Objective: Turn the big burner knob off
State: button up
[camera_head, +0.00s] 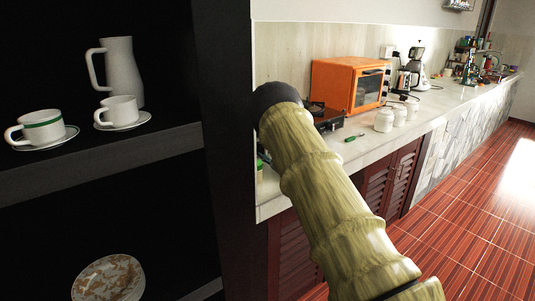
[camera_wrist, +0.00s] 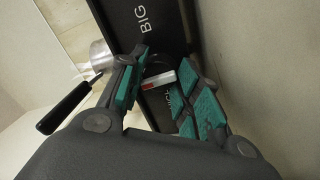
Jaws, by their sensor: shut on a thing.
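The big burner knob (camera_wrist: 160,79) shows in the wrist view as a small grey-white piece with a red mark, between my fingers. It sits on a dark stove panel (camera_wrist: 148,38) lettered "BIG". My gripper (camera_wrist: 160,86) has its teal-padded fingers on either side of the knob and is shut on it. The fingers hide part of the knob and more lettering below it. In the head view the stove (camera_head: 329,117) stands on the counter, partly behind my arm, and the knob and gripper are hidden.
A metal vessel (camera_wrist: 102,54) with a black handle (camera_wrist: 70,105) is close to my left finger in the wrist view. An orange oven (camera_head: 346,84), white jars (camera_head: 384,120) and a green-handled tool (camera_head: 354,138) stand or lie on the counter (camera_head: 440,110). A dark shelf (camera_head: 100,160) holds crockery.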

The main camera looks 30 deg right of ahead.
jog(key=shift+d, duration=0.2)
jog(key=o, duration=1)
jog(key=shift+o, duration=0.2)
jog(key=shift+a+r, duration=0.15)
